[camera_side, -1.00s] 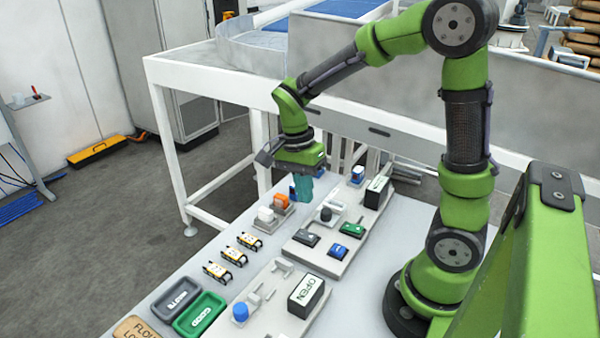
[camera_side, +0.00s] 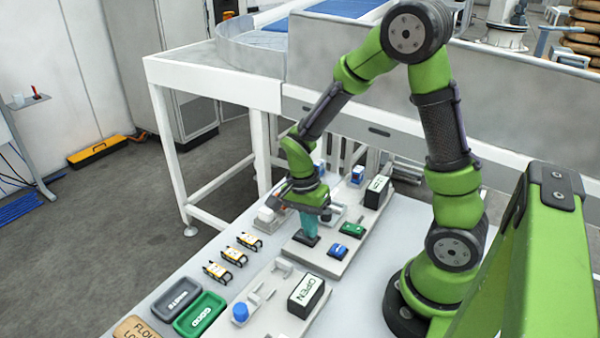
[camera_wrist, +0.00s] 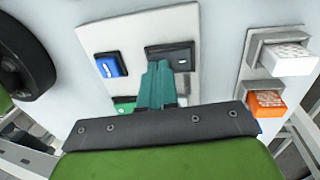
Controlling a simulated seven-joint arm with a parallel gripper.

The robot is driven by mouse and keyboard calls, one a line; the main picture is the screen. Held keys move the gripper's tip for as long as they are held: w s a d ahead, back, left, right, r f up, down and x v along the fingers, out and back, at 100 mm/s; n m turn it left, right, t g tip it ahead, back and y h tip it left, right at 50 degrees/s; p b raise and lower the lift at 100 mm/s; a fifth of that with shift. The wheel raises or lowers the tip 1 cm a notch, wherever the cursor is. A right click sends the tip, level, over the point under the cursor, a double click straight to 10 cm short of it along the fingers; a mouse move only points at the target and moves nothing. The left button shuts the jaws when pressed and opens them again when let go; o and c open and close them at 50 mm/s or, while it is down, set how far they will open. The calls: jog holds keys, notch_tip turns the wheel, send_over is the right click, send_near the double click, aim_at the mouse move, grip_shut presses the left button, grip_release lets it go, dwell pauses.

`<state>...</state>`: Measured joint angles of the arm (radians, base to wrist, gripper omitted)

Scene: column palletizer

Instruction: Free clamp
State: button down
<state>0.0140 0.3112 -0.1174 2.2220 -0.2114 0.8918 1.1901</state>
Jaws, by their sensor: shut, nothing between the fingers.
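My gripper (camera_side: 309,235) has its teal fingers shut and empty, pointing down over the dark grey button (camera_side: 302,240) on the light panel (camera_side: 325,265). In the wrist view the shut fingertips (camera_wrist: 160,66) overlap the near edge of the dark grey button (camera_wrist: 178,54). I cannot tell whether they touch it. A blue button (camera_side: 339,251) and a green button (camera_side: 352,230) sit on the same panel. The blue one also shows in the wrist view (camera_wrist: 110,65). Grey clamp-like hardware (camera_side: 338,212) behind my gripper is partly hidden by it.
A box marked OPEN (camera_side: 306,295) and a blue knob (camera_side: 240,312) stand on a nearer plate. White (camera_wrist: 285,58) and orange (camera_wrist: 267,101) blocks sit in holders beside the panel. A green GOOD tray (camera_side: 200,314) lies front left.

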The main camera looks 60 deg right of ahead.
jog(key=shift+s+f, duration=0.15)
jog(key=shift+f, duration=0.1)
jog(key=shift+w+a+r, duration=0.1)
jog(key=shift+w+r, duration=0.05)
jog(key=shift+w, duration=0.8)
jog(key=shift+r, duration=0.15)
notch_tip(320, 180, up, 14)
jog(key=w, duration=0.2)
jog(key=shift+f, duration=0.2)
